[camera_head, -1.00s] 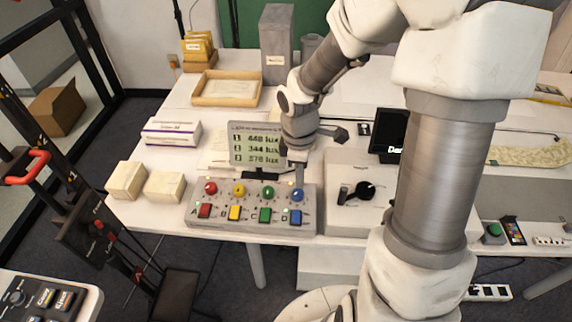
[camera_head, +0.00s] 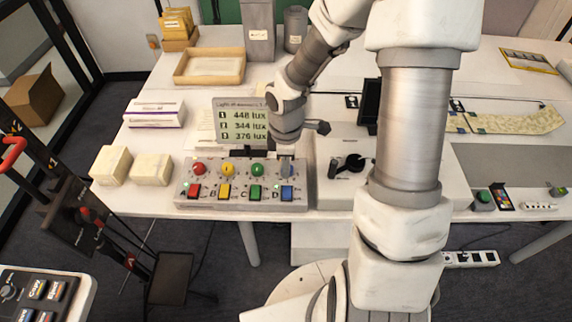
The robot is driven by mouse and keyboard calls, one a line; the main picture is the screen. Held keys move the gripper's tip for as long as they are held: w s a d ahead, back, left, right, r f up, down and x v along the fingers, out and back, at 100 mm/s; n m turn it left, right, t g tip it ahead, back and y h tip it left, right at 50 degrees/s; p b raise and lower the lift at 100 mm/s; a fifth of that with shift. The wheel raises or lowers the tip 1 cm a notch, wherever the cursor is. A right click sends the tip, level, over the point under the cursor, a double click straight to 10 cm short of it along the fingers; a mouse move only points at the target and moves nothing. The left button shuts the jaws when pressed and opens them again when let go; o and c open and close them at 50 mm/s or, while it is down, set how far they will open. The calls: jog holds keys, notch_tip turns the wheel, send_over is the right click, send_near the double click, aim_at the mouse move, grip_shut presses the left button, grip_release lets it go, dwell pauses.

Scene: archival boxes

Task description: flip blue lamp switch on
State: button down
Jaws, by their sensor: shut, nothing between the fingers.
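A grey switch panel (camera_head: 240,204) lies at the front edge of the table. It carries red, yellow, green and blue round knobs, each with a square coloured switch in front of it. The blue switch (camera_head: 287,194) is at the panel's right end. My gripper (camera_head: 287,162) is shut and empty, pointing down over the blue knob (camera_head: 287,171) just behind the blue switch. The fingertips partly cover the blue knob; I cannot tell whether they touch it. A display (camera_head: 240,125) behind the panel reads 448, 344 and 376 lux.
A grey box with a black lever (camera_head: 350,165) stands right of the panel. Two cream blocks (camera_head: 151,168) and a white box (camera_head: 155,113) lie to the left. A wooden tray (camera_head: 209,67) and grey upright box files are at the back.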

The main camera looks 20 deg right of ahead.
aim_at(286, 195)
notch_tip(286, 195, down, 9)
jog(key=shift+f+b, duration=0.2)
jog(key=shift+b, duration=0.75)
jog(key=shift+s+f, duration=0.15)
jog(key=shift+f, duration=0.2)
jog(key=shift+r, duration=0.1)
jog(key=shift+w+d+r, duration=0.15)
jog(key=shift+w+r, duration=0.05)
jog(key=shift+w, duration=0.35)
jog(key=shift+w+d+p, duration=0.1)
jog(key=shift+w+p, duration=0.2)
